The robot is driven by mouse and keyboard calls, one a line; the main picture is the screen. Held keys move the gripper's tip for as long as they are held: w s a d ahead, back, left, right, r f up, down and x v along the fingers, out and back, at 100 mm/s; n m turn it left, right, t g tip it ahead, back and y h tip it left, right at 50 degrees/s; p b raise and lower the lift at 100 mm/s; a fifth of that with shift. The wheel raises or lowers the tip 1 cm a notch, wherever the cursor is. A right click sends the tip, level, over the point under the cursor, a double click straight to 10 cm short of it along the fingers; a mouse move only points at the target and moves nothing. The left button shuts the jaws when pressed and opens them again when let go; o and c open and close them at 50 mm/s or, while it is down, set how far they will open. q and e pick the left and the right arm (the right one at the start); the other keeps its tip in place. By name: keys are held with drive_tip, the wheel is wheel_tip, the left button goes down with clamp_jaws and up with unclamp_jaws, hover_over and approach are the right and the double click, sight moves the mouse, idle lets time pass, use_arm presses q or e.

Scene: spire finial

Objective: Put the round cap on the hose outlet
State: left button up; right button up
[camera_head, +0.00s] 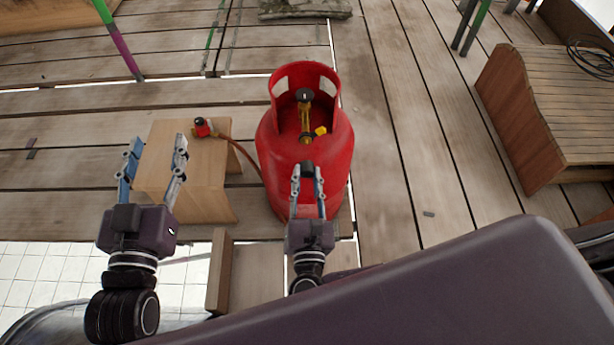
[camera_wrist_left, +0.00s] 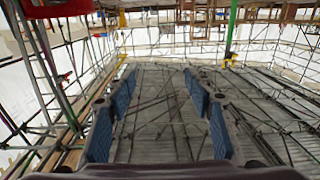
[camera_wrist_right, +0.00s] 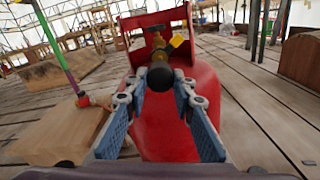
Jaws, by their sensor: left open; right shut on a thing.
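The red gas cylinder (camera_head: 290,155) stands upright on the planks. Its brass valve (camera_head: 305,118) sits inside the open collar, with a black knob (camera_head: 304,94) and a small yellow part (camera_head: 320,130). I take the brass end facing me (camera_head: 306,137) as the hose outlet. My right gripper (camera_head: 308,178) is shut on a black round cap (camera_head: 307,169), in front of the cylinder. In the right wrist view, the cap (camera_wrist_right: 160,76) hides part of the brass valve (camera_wrist_right: 159,50); contact cannot be told. My left gripper (camera_head: 155,160) is open and empty, over the wooden stool.
The wooden stool (camera_head: 190,165) stands left of the cylinder. A red fitting (camera_head: 203,127) lies on it, with a red-brown hose (camera_head: 242,152) running towards the cylinder. A slatted wooden bench (camera_head: 545,110) is at the right. Planks between cylinder and bench are mostly clear.

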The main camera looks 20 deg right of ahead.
sight(306, 163)
drive_tip(key=shift+w, duration=0.1)
drive_tip(key=shift+w+d, duration=0.1)
drive_tip(key=shift+w, duration=0.05)
drive_tip(key=b+x, duration=0.2)
drive_tip(key=x, duration=0.2)
use_arm(q)
drive_tip(key=s+r+t+h, duration=0.2)
drive_tip(key=s+r+t, duration=0.2)
drive_tip(key=r, duration=0.8)
drive_tip(key=shift+d+r+t+h+b, duration=0.25)
drive_tip(key=shift+r+t+h+b, duration=0.05)
drive_tip(key=shift+t, duration=1.1)
use_arm(e)
drive_tip(key=shift+w+d, duration=0.2)
drive_tip(key=shift+w, duration=0.4)
use_arm(q)
drive_tip(key=shift+w, duration=0.1)
drive_tip(key=shift+w+f+g+p, duration=0.15)
drive_tip(key=shift+w+f+g, duration=0.25)
drive_tip(key=shift+f, duration=0.25)
drive_tip(key=shift+w+f+g+p, duration=0.15)
drive_tip(key=shift+w+f+g, duration=0.2)
drive_tip(key=shift+f, duration=0.25)
drive_tip(key=shift+w+f+g+p, duration=0.15)
drive_tip(key=shift+w+f+g, duration=0.15)
drive_tip(key=shift+f+g, duration=0.25)
use_arm(e)
drive_tip(key=shift+r, duration=0.1)
use_arm(q)
drive_tip(key=shift+f, duration=0.2)
